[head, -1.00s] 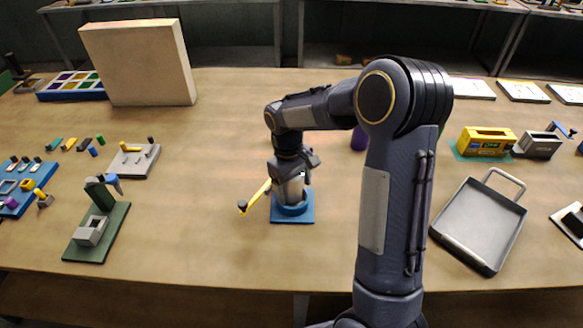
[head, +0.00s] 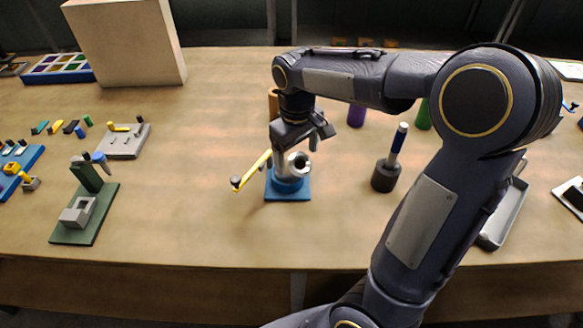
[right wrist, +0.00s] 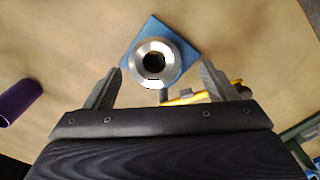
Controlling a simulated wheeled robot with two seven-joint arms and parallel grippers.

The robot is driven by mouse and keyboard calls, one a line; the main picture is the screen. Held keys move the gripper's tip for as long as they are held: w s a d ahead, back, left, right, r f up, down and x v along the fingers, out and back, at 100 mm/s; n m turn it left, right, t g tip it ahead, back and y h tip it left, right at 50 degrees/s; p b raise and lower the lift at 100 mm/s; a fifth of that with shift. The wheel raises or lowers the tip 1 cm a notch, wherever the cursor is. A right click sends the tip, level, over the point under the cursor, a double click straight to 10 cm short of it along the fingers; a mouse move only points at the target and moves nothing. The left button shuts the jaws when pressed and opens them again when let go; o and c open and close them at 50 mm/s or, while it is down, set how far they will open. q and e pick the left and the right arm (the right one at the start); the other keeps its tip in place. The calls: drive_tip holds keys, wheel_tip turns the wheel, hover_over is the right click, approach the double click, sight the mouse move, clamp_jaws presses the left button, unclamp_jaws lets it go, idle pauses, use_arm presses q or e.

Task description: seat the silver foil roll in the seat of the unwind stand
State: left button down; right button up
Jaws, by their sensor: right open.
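The silver foil roll (head: 299,162) stands upright in the round seat of the blue unwind stand (head: 288,190), as far as I can see. Its ring-shaped top with a dark centre hole shows in the right wrist view (right wrist: 139,66), above the square blue base (right wrist: 186,47). The stand's yellow arm (head: 254,170) with a dark end sticks out to the left. My right gripper (head: 301,140) is open and empty just above the roll; in the wrist view its fingers (right wrist: 163,82) are apart, with the roll beyond their tips. My left gripper is not in view.
An orange-brown cylinder (head: 273,102) is close behind my right gripper. A purple (head: 357,116) and a green cylinder (head: 424,115) stand farther right. A dark holder (head: 385,178) with a blue-handled tool stands right of the stand. The table in front of the stand is clear.

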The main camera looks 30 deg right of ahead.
sight(296, 169)
drive_tip(key=f, duration=0.2)
drive_tip(key=w+f, duration=0.1)
drive_tip(key=f, duration=0.3)
drive_tip(key=shift+w+d+f, duration=0.2)
drive_tip(key=shift+d+f, duration=0.05)
drive_tip(key=shift+f, duration=0.35)
drive_tip(key=c, duration=1.3)
drive_tip(key=shift+r, duration=0.1)
